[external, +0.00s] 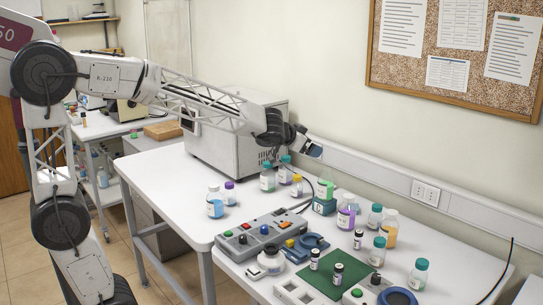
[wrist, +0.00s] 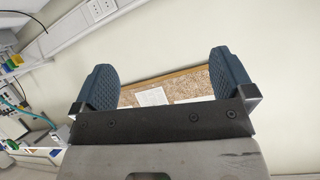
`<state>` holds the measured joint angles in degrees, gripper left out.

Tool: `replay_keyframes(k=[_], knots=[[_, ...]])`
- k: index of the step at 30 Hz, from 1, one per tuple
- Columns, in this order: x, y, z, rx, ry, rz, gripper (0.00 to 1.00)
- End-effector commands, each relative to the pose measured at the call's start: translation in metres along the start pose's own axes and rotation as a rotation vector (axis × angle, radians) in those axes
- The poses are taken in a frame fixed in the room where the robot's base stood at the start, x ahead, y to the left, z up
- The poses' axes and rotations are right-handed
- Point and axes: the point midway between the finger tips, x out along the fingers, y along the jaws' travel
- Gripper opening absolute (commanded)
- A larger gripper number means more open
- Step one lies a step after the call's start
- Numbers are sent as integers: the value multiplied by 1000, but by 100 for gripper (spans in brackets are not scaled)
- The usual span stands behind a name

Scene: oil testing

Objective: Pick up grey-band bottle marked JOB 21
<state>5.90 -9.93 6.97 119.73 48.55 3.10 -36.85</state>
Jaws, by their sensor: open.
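My gripper (external: 312,149) is raised over the back of the white table, beside the grey box-shaped machine, apart from the bottles. In the wrist view its two blue pads (wrist: 165,82) are wide apart with nothing between them. The labels are too small to read, so I cannot tell which bottle is marked JOB 21 or has a grey band. The wrist view shows no bottle clearly.
The grey machine (external: 232,140) stands at the back left. A grey control box (external: 262,234) with coloured knobs and a green mat (external: 350,290) are nearer the front. More bottles crowd the right side. The wall and corkboard (external: 460,95) are behind; the table's left part is clear.

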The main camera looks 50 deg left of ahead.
Motion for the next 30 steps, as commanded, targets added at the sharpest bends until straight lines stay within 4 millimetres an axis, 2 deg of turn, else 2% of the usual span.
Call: replay_keyframes(k=[1,7,15,21,30], knots=[[15,8,-7,12,23,28,100],[64,42,-34,50,116,165,100],[124,99,-50,95,187,391,100],[149,129,-52,115,201,518,100],[170,156,-47,131,196,635,100]])
